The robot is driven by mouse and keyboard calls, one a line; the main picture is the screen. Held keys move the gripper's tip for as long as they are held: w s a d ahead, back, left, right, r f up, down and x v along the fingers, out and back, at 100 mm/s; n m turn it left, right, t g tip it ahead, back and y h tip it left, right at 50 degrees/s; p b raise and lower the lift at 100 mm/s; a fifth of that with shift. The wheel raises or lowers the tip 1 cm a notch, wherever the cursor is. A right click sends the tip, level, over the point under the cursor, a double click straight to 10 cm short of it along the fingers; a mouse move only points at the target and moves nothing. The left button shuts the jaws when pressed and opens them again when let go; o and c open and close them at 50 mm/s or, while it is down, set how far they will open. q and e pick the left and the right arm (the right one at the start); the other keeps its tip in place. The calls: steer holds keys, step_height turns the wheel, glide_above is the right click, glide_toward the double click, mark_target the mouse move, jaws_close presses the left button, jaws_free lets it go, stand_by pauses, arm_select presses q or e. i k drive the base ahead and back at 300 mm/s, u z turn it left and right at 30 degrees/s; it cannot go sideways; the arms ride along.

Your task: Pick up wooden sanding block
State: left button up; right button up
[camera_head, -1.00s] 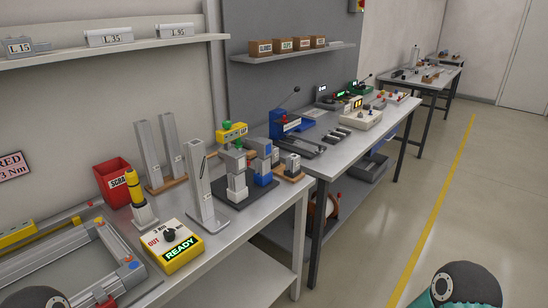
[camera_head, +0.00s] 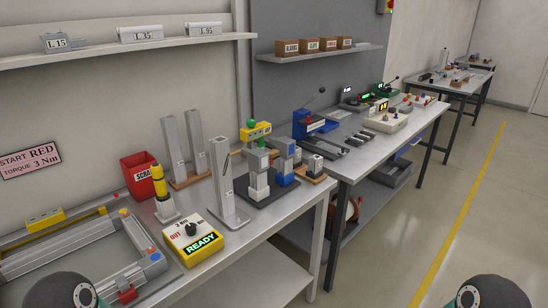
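I cannot make out a wooden sanding block in this view. Small brown pieces lie on the far table (camera_head: 462,82), too small to tell apart. Neither gripper shows. Only rounded dark and teal parts of my arms appear at the bottom left and bottom right edges.
Brown labelled boxes (camera_head: 309,46) sit on a shelf. Floor at right (camera_head: 405,225) is clear.

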mark_target(274, 154)
steer(key=k, duration=1.15)
steer(key=z, duration=0.9)
steer(key=i, duration=2.15)
steer(key=u, duration=0.65)
steer(key=k, duration=0.9)
steer(key=u, duration=0.2)
steer(key=i, duration=0.9)
steer(key=z, duration=0.1)
